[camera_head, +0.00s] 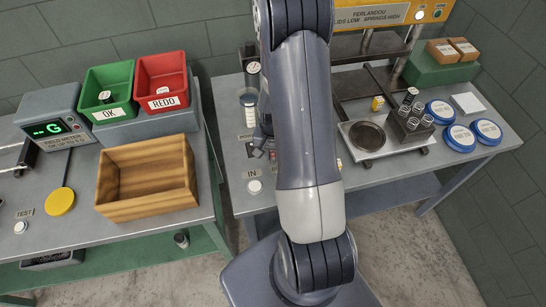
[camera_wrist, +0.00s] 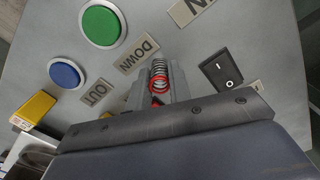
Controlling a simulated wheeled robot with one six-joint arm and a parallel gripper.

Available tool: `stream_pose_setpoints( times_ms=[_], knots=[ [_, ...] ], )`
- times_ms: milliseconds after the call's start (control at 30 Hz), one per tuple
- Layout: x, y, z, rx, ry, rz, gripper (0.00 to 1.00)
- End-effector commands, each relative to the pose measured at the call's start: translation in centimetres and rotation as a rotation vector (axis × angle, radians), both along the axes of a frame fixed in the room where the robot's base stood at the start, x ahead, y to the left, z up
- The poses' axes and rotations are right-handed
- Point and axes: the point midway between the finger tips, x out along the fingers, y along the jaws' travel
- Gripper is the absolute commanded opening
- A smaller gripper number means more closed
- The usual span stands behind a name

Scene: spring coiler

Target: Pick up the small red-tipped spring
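In the wrist view, the small spring (camera_wrist: 159,74) is a coil of grey wire with a red end. It sits between the two grey fingers of my gripper (camera_wrist: 160,88), which are close together with no clear gap on either side of it. My gripper looks shut on the spring. The panel surface lies behind it; I cannot tell whether the spring touches it. In the head view my arm hides most of the gripper and the spring.
In the wrist view, a green button (camera_wrist: 100,25), a blue button (camera_wrist: 65,73) and a black rocker switch (camera_wrist: 221,72) surround the fingers. In the head view, a wooden box (camera_head: 113,192), a green OK bin (camera_head: 118,73) and a red REDO bin (camera_head: 160,66) stand on the left table.

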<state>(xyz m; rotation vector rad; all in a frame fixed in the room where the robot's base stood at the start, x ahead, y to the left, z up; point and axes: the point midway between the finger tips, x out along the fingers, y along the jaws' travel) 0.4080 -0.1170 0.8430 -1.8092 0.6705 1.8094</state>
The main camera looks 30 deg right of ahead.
Motion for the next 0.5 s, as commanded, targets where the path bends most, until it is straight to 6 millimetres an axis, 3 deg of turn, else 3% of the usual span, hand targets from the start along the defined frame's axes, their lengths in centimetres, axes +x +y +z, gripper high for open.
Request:
stream_pose_setpoints(
  times_ms=[233,500],
  knots=[
    [0.00,0.00,0.01,0.000,0.000,0.000,0.00],
    [0.01,-0.01,0.05,0.000,0.000,0.000,0.00]
  ],
)
